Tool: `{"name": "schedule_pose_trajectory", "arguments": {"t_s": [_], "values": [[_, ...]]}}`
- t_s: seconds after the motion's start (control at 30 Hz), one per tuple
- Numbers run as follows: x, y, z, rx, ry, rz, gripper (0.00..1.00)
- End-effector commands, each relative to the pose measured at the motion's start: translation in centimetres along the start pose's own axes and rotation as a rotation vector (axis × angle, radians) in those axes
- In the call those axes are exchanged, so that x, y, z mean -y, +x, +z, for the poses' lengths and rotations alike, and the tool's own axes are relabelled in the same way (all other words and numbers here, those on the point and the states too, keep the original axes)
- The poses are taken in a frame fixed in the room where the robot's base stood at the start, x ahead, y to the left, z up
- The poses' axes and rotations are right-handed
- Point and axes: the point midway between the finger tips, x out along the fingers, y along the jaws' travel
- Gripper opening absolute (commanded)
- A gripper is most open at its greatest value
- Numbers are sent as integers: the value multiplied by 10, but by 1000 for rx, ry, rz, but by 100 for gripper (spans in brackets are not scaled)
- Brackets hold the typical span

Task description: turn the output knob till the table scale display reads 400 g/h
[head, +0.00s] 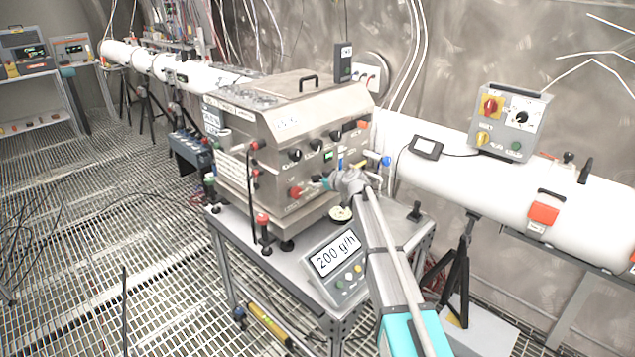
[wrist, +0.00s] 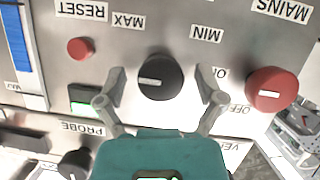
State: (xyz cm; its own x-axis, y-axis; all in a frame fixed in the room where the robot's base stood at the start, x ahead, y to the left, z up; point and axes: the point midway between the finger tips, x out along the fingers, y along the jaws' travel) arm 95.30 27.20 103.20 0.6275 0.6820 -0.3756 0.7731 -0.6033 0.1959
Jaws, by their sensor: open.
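The table scale (head: 340,285) stands on the steel table, and its display (head: 335,253) reads 200 g/h. In the wrist view a round black knob (wrist: 160,77) with a pale pointer line sits between upside-down MAX and MIN labels. No label naming it as the output knob is readable. My gripper (wrist: 159,88) is open, one finger on each side of this knob, with gaps showing between fingers and knob. In the head view my gripper (head: 328,183) is at the front panel of the steel machine (head: 290,125) and hides part of it.
In the wrist view a red MAINS knob (wrist: 272,88) sits close right of the right finger. A red button (wrist: 79,48) and a lit green switch (wrist: 84,101) are left of the left finger. A white pipe (head: 480,185) runs along the wall at right.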

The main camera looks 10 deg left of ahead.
Motion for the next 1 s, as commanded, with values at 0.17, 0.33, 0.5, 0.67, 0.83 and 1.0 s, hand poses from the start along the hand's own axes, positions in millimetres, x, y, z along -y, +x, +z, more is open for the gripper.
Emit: {"name": "schedule_pose_trajectory", "arguments": {"t_s": [0.17,0.33,0.5,0.67,0.83,1.0], "values": [[0,0,0,0,0,0,87],[0,0,0,0,0,0,63],[0,0,0,0,0,0,32],[0,0,0,-1,0,1,5],[-1,0,0,-1,6,-1,5],[-1,0,0,-2,35,-13,5]]}}
